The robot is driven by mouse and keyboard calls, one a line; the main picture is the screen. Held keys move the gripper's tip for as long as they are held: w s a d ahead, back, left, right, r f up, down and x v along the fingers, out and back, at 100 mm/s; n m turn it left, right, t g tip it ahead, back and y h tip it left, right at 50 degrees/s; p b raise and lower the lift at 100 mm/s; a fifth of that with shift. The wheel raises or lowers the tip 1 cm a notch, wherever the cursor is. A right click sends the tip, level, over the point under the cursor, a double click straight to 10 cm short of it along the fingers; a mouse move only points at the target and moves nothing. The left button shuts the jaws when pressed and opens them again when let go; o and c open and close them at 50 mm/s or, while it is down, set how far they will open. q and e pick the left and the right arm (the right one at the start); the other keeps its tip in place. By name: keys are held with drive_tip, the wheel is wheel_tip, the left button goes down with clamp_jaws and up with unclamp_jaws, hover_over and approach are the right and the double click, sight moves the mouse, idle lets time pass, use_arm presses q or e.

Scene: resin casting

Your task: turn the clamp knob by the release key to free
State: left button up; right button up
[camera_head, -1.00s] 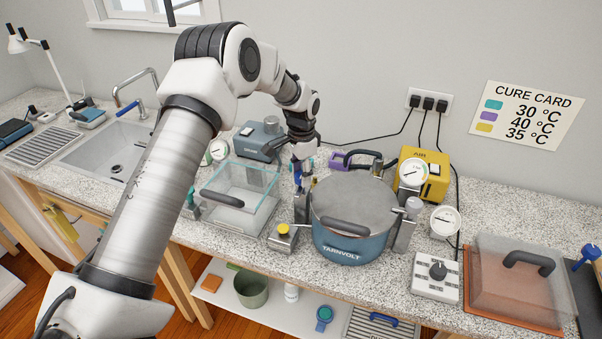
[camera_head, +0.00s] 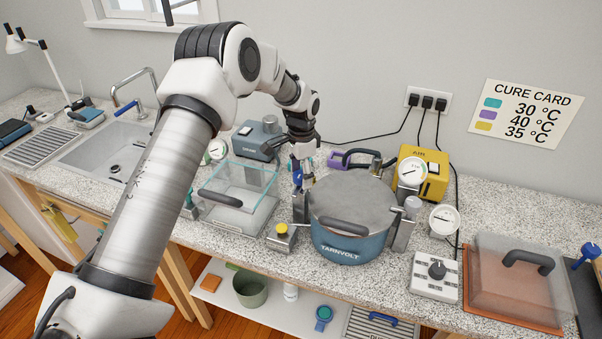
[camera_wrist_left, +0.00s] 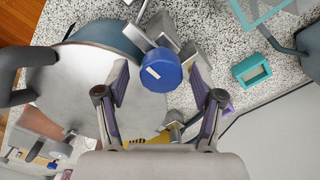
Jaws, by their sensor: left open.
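The pressure pot (camera_head: 345,228) is a blue pot with a grey lid, and its lid also fills the left of the left wrist view (camera_wrist_left: 75,85). A blue clamp knob (camera_wrist_left: 160,71) with a white mark stands on a metal bracket at the pot's rim. In the head view the knob (camera_head: 297,175) is partly hidden by my gripper. My left gripper (camera_wrist_left: 160,88) is open, its purple-padded fingers on either side of the knob in the wrist view; contact cannot be told. In the head view the gripper (camera_head: 304,172) is above the pot's left rim. I cannot identify the release key for sure.
A glass box (camera_head: 240,205) stands close on the left, with a yellow-topped switch box (camera_head: 282,237) in front. A yellow air unit (camera_head: 425,172) and gauges stand right of the pot. A dial box (camera_head: 436,277) and a covered plate (camera_head: 515,275) are farther right.

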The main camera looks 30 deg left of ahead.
sight(301, 174)
use_arm(q)
drive_tip(key=shift+r, duration=0.15)
wheel_tip(301, 174, up, 12)
idle(0.6)
